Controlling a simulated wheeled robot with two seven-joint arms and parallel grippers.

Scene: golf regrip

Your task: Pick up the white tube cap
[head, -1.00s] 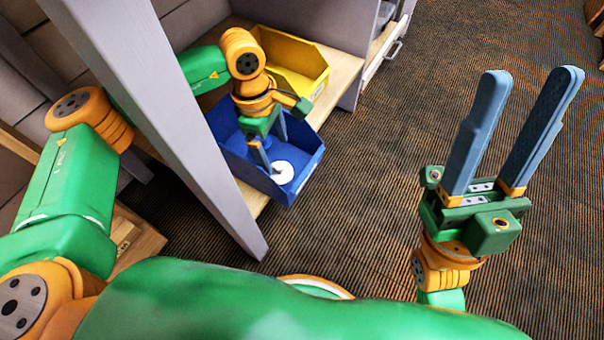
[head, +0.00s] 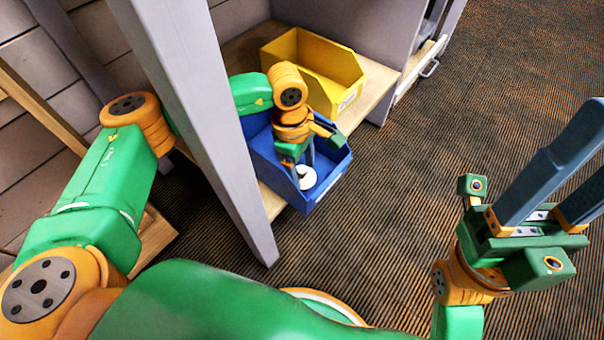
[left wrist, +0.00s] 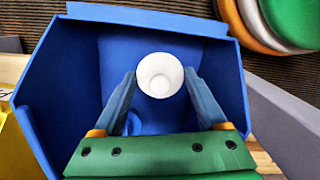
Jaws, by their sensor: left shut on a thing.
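The white tube cap (head: 306,177) is a round white disc in the blue bin (head: 335,176). My left gripper (head: 303,171) reaches down into this bin with its fingers at the cap. In the left wrist view the cap (left wrist: 160,75) sits between the two fingertips, and the left gripper (left wrist: 161,80) is shut on it. The blue bin (left wrist: 65,95) surrounds them there. Whether the cap is clear of the bin floor I cannot tell. My right gripper (head: 570,185) is at the right with its fingers apart and empty; its tips run out of the picture.
A yellow bin (head: 350,95) stands behind the blue one on a wooden shelf (head: 385,82). A grey post (head: 205,100) stands in front of my left arm. A drawer with a handle (head: 430,68) is to the right. The carpet (head: 420,150) is clear.

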